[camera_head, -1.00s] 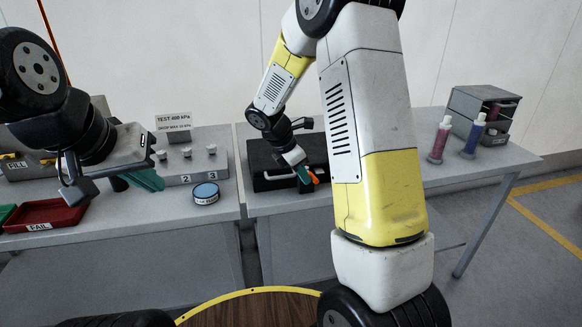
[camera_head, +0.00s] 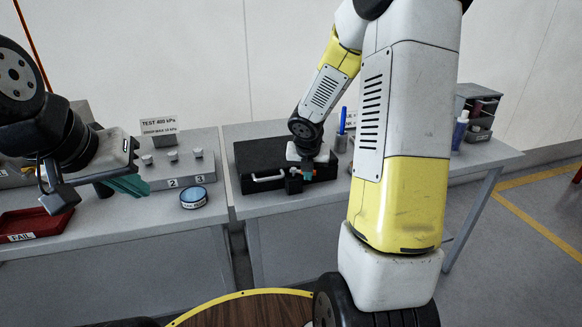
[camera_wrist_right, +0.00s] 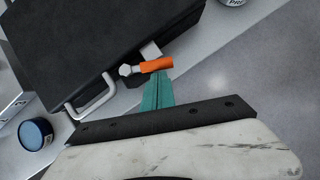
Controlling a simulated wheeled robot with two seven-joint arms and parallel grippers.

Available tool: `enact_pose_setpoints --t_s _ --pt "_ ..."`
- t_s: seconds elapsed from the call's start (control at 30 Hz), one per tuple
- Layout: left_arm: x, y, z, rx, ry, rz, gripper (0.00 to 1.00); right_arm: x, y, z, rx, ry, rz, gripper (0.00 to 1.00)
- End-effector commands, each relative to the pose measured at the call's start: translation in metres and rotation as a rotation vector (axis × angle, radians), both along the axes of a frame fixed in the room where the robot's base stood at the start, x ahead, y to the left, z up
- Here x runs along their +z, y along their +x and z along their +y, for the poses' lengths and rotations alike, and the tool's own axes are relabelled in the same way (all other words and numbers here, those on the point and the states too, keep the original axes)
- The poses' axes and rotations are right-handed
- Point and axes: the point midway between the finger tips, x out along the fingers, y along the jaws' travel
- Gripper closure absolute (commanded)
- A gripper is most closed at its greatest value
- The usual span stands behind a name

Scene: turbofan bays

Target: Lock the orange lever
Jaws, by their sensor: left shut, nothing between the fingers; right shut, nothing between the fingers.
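The orange lever (camera_wrist_right: 155,66) shows in the right wrist view, beside a silver bolt head and a light plate at the edge of a black case (camera_wrist_right: 75,45). It points to the right in that view. My right gripper (camera_wrist_right: 158,80) is shut and empty. Its teal fingertips are right at the lever's handle, but I cannot tell whether they touch it. In the head view the right gripper (camera_head: 308,174) is at the front right of the black case (camera_head: 262,158), and I cannot make out the lever there. My left gripper (camera_head: 128,186) is shut and empty over the left table.
A blue-topped round tin (camera_head: 194,198) and a grey block with numbered knobs (camera_head: 172,176) stand on the left table. A red FAIL tray (camera_head: 35,224) is at the far left. A blue bottle (camera_head: 460,130) and a grey rack (camera_head: 485,108) stand at the right.

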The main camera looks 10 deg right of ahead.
Motion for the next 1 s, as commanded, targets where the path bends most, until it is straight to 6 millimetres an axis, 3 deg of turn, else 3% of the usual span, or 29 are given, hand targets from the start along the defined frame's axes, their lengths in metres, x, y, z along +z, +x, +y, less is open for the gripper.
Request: enact_pose_setpoints --t_s 0.4,1.0 --pt "0.0 0.0 0.0 0.0 0.0 0.0 1.0 0.0 0.013 -0.014 0.039 0.0 0.0 1.0" --pt "0.0 0.0 0.0 0.0 0.0 0.0 1.0 0.001 0.02 -0.018 0.038 -0.001 -0.002 1.0"
